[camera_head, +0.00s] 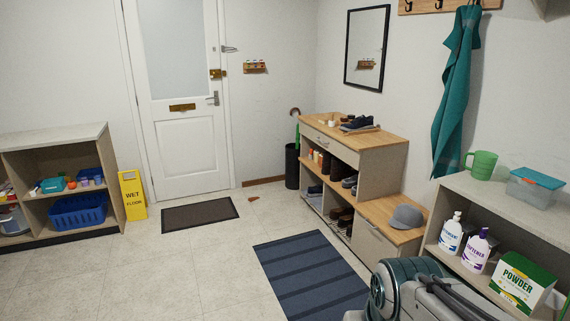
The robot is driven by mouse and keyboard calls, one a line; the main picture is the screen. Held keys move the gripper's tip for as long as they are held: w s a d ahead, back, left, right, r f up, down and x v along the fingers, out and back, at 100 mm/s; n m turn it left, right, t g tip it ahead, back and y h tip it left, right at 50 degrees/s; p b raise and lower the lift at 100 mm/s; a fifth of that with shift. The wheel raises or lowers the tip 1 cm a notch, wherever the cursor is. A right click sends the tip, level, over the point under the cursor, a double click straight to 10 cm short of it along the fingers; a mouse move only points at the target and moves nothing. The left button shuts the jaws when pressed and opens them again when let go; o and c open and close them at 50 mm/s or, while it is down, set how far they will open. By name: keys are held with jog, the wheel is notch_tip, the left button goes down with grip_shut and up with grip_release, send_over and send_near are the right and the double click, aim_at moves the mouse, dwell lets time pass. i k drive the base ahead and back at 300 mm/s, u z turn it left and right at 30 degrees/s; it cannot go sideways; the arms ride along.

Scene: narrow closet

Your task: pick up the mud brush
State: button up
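I cannot make out a mud brush for certain from here. The wooden shoe cabinet (385,143) stands against the right wall, with small items (327,122) and a dark pair of shoes (358,124) on its top. These items are too small to tell apart. More shoes and bottles fill its open shelves. A small reddish-brown object (253,199) lies on the floor near the door; I cannot tell what it is. Part of my own arm shows at the bottom right, but my gripper is not in view.
A striped blue rug (310,275) and a dark doormat (200,214) lie on open tiled floor. A yellow wet floor sign (132,195) stands beside the left shelf (55,139). A shelf with detergents (500,205) is close on the right. A grey cap (407,216) lies on the low bench.

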aim_at(324, 120)
jog(key=z, duration=0.05)
jog(key=i, duration=3.25)
jog(key=z, duration=0.3)
jog(key=k, duration=0.6)
jog(key=u, duration=0.8)
jog(key=i, duration=1.3)
jog(key=u, duration=0.6)
jog(key=i, duration=1.6)
jog(key=z, duration=0.5)
jog(key=i, duration=1.05)
jog(key=z, duration=0.95)
